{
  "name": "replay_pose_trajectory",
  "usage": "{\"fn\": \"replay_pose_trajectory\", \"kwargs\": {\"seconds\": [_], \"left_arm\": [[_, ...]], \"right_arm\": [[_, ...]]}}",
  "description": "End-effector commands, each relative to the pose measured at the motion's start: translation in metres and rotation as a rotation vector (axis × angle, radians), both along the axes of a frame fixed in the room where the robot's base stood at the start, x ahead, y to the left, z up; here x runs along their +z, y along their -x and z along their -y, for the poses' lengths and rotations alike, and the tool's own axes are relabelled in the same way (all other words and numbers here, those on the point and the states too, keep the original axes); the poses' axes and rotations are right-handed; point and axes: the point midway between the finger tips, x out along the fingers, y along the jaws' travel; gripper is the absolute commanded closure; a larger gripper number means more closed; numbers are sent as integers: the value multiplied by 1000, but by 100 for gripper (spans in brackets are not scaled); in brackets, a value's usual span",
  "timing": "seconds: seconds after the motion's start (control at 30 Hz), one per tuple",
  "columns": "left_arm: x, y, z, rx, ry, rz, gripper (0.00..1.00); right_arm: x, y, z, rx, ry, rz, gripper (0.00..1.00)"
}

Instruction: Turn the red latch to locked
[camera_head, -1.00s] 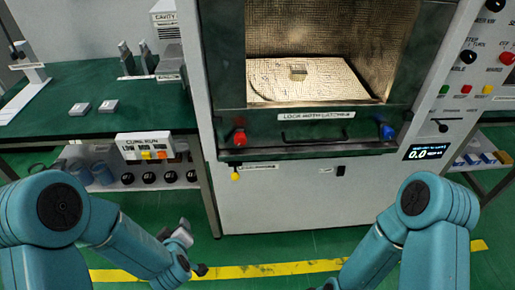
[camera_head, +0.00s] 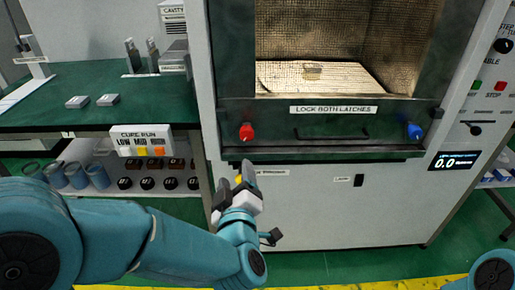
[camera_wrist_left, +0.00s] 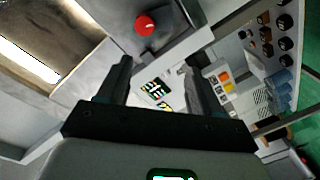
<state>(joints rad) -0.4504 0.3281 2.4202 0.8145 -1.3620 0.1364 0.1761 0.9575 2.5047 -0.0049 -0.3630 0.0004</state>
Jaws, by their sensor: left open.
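The red latch (camera_head: 246,131) is a red knob at the left end of the dark door panel, under the open chamber. It also shows near the top of the left wrist view (camera_wrist_left: 145,26), ahead of the fingers. The blue latch (camera_head: 414,131) is at the right end of the same panel. My left gripper (camera_head: 243,178) is below the red latch, in front of the white cabinet, and does not touch it. Its two fingers stand apart and empty in the left wrist view (camera_wrist_left: 158,75). My right gripper is out of view; only part of my right arm shows at bottom right.
The door panel (camera_head: 286,149) has a dark handle (camera_head: 331,133) and a "LOCK BOTH LATCHES" label. A green bench (camera_head: 50,110) with small blocks stands left, with a button box (camera_head: 142,140) at its front. A control panel (camera_head: 480,105) is on the right.

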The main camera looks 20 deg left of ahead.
Motion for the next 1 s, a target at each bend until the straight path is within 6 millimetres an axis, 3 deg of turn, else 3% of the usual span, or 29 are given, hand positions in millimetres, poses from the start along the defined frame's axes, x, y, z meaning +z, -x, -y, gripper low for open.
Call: {"fn": "replay_pose_trajectory", "kwargs": {"seconds": [0.03,0.1,0.37,1.0], "left_arm": [[-3,2,6,-16,7,21,34],[0,5,12,-31,14,43,34],[2,2,22,-59,20,63,34],[2,-129,-15,-63,19,62,34]], "right_arm": [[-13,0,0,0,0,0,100],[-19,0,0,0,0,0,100],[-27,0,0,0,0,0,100],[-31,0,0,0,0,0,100]]}}
